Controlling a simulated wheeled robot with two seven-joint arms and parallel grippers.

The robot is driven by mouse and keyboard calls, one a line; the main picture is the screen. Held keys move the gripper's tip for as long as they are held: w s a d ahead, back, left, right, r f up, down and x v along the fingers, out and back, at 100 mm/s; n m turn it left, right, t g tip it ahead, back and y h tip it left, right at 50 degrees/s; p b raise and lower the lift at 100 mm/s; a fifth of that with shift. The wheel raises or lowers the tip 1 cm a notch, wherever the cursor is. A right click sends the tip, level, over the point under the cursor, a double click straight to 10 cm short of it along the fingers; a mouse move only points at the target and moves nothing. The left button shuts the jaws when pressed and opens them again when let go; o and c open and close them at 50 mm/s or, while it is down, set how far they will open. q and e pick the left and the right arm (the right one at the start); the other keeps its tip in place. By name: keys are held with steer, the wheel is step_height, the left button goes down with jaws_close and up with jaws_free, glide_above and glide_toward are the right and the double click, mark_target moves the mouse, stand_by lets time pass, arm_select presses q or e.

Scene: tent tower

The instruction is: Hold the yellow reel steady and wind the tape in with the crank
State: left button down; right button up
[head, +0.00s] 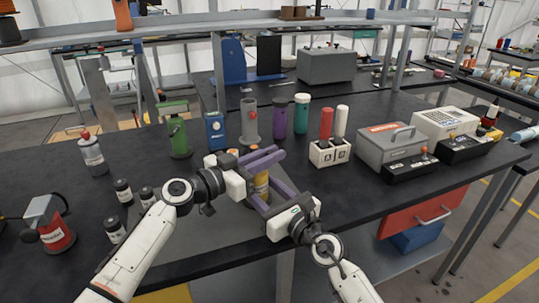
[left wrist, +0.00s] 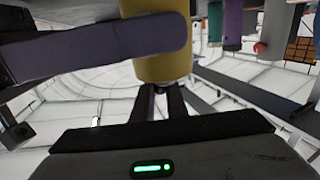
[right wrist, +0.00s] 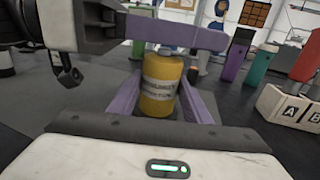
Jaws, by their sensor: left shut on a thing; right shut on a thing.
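The yellow reel (head: 261,185) is an upright yellow cylinder with a printed label, clear in the right wrist view (right wrist: 160,88). My right gripper (head: 264,197) has its purple fingers on both sides of the reel and is shut on it. My left gripper (head: 277,158) reaches over the top of the reel from the left, its fingers close together. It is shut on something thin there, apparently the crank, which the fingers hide. In the left wrist view, the reel (left wrist: 162,55) is partly covered by a purple finger. I cannot make out the tape.
Behind are a green bottle (head: 179,132), a blue device (head: 214,131) and a grey cylinder (head: 249,122). A white A/B box (head: 330,153) with red and white handles stands at right. Several dark jars (head: 123,191) stand near my left arm.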

arm_select(q)
steer(key=shift+s+d+f, duration=0.1)
steer(key=c, duration=1.7)
jaws_free()
steer(key=shift+c, duration=0.2)
steer(key=v, duration=1.2)
